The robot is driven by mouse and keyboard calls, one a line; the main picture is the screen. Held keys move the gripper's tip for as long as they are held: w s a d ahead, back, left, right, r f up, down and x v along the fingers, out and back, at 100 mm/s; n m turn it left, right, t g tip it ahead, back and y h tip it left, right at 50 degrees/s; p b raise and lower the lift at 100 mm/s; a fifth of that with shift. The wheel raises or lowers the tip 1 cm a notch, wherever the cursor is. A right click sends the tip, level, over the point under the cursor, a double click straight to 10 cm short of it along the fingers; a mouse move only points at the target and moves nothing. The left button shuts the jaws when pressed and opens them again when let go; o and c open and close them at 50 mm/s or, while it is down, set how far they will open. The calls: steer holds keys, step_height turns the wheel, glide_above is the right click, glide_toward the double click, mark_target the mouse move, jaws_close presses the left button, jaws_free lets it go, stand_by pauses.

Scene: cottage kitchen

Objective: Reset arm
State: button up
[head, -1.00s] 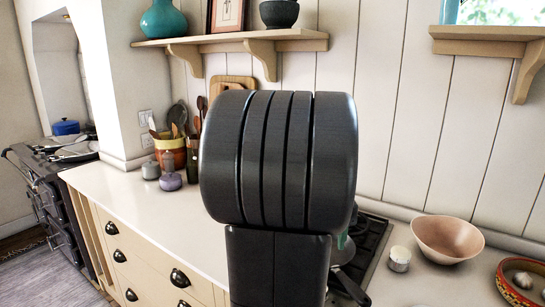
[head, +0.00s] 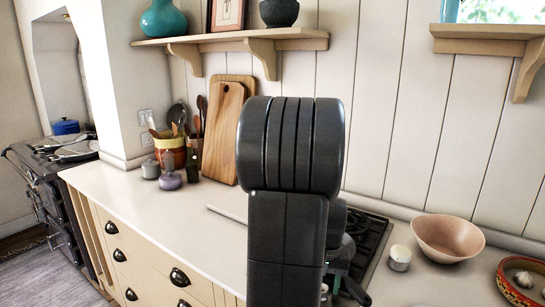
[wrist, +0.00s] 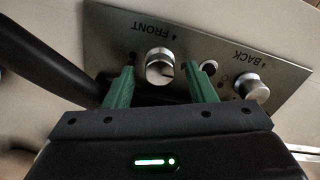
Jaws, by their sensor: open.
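My gripper (wrist: 160,92) shows in the wrist view with two green fingers spread apart, open and with nothing held between them. Beyond the fingers is a metal control panel (wrist: 230,58) with the words FRONT and BACK upside down. A silver knob (wrist: 160,66) on the panel appears between the fingertips, and I cannot tell the distance to it. A second knob (wrist: 251,86) is to the right. In the head view my dark arm stands upright in the middle and hides part of the counter and hob; the fingers are not clear there.
The black hob (head: 374,240) is right of my arm. A small white pot (head: 400,258), a pink bowl (head: 447,238) and a red patterned bowl (head: 512,290) stand further right. Cutting boards (head: 222,140) lean on the wall behind the arm. The left counter (head: 140,200) is mostly clear.

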steer(key=m, duration=0.7)
steer(key=shift+d+m, duration=0.1)
steer(key=shift+m, duration=0.3)
steer(key=m+b, duration=0.1)
steer(key=m, duration=0.6)
steer(key=shift+s, duration=0.1)
steer(key=shift+r, duration=0.1)
